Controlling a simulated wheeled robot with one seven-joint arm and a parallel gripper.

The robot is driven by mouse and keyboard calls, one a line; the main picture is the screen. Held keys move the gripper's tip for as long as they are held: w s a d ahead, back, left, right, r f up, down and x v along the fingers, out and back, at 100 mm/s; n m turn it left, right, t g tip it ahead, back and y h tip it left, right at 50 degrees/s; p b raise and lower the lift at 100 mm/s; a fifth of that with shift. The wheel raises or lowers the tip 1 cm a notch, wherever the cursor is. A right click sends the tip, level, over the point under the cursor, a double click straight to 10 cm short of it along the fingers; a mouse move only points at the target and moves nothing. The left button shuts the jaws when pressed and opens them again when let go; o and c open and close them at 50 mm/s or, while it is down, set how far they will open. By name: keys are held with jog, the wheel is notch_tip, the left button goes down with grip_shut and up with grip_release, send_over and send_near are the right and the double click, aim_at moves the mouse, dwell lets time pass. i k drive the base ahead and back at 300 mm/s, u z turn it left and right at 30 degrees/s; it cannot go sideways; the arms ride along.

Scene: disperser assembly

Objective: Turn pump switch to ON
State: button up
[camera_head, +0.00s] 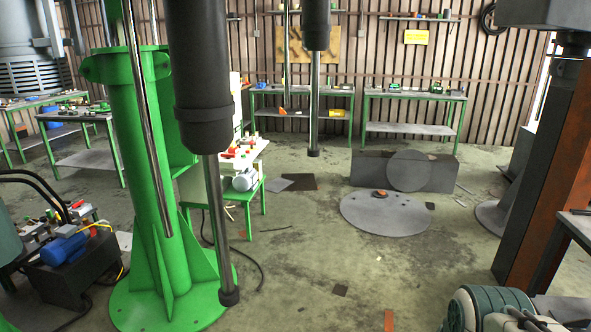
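I cannot make out a pump switch or its ON mark in the head view. A dark unit with a blue motor (64,249) and small red parts stands at the lower left, with black hoses beside it; it may be the pump, but I cannot tell. A small green table (250,202) in the middle carries a grey motor (245,181) and red and white parts. My gripper is not in view.
A green column (143,190) and hanging dark cylinders (200,75) with rods block the left and centre. A grey disc (385,213) lies on the floor. A rust-brown post (552,180) and a green-white ribbed object (490,308) are at right. Centre-right floor is mostly clear.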

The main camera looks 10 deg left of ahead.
aim_at(79, 204)
jog(key=i, duration=6.85)
jog(key=u, duration=1.9)
jog(key=i, duration=3.15)
